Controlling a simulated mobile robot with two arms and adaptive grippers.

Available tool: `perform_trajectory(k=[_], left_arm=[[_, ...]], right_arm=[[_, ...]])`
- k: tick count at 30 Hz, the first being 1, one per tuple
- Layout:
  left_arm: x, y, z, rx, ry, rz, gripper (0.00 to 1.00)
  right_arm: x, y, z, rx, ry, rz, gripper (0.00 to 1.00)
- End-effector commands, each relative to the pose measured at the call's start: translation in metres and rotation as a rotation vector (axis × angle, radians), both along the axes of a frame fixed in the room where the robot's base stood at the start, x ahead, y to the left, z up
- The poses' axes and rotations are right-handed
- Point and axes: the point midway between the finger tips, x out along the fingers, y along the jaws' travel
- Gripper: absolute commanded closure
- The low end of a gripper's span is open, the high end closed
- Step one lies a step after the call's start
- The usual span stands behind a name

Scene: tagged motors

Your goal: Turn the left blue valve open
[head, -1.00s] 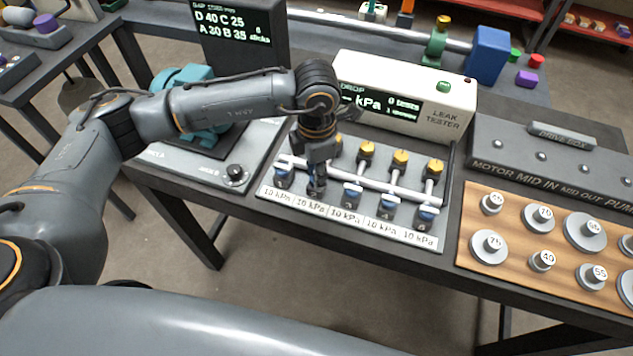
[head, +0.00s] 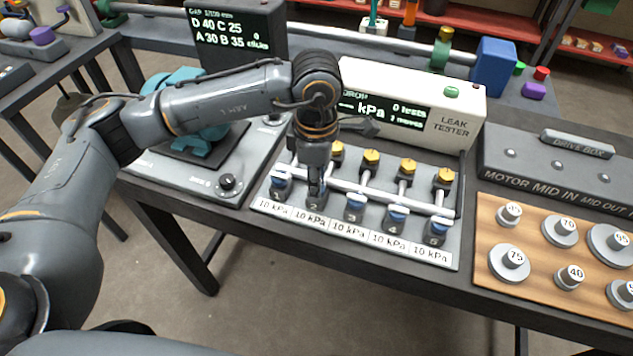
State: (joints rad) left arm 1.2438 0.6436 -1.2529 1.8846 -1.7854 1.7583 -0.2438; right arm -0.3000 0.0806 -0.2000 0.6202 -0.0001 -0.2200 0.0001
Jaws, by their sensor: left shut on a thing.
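A row of blue-handled valves stands on the grey leak tester board. The leftmost blue valve (head: 280,184) is uncovered, just left of my left gripper. My left gripper (head: 315,190) points down at the second valve (head: 314,204), marked 2, and is shut on it; its blue handle is mostly hidden by the fingers. The third (head: 354,205), fourth (head: 395,217) and fifth (head: 436,230) valves stand free to the right. My right gripper is not in view.
Yellow-topped fittings (head: 371,160) and a white pipe (head: 385,194) lie behind the valves. The leak tester box (head: 440,105) stands behind them, reading 0 tests. A wooden board with round weights (head: 540,255) is at the right.

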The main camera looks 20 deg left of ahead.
Motion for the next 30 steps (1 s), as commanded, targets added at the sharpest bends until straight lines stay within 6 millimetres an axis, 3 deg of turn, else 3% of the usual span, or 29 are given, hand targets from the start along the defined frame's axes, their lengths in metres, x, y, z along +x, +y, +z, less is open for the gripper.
perform_trajectory(k=[8, 9, 12, 23, 30], left_arm=[[0.001, 0.0, 0.002, -0.001, -0.003, -0.002, 1.0], [0.001, 0.0, 0.002, -0.001, -0.003, -0.002, 0.67], [0.001, 0.0, 0.001, -0.001, -0.003, -0.001, 0.48], [0.0, 0.0, 0.004, 0.0, -0.002, -0.001, 0.48], [0.001, 0.0, 0.043, -0.001, -0.006, -0.001, 0.48]], right_arm=[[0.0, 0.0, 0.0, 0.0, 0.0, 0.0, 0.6], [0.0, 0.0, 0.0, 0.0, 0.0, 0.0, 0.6], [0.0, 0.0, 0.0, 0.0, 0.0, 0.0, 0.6], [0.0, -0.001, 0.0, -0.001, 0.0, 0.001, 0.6], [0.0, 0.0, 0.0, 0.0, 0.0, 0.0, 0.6]])
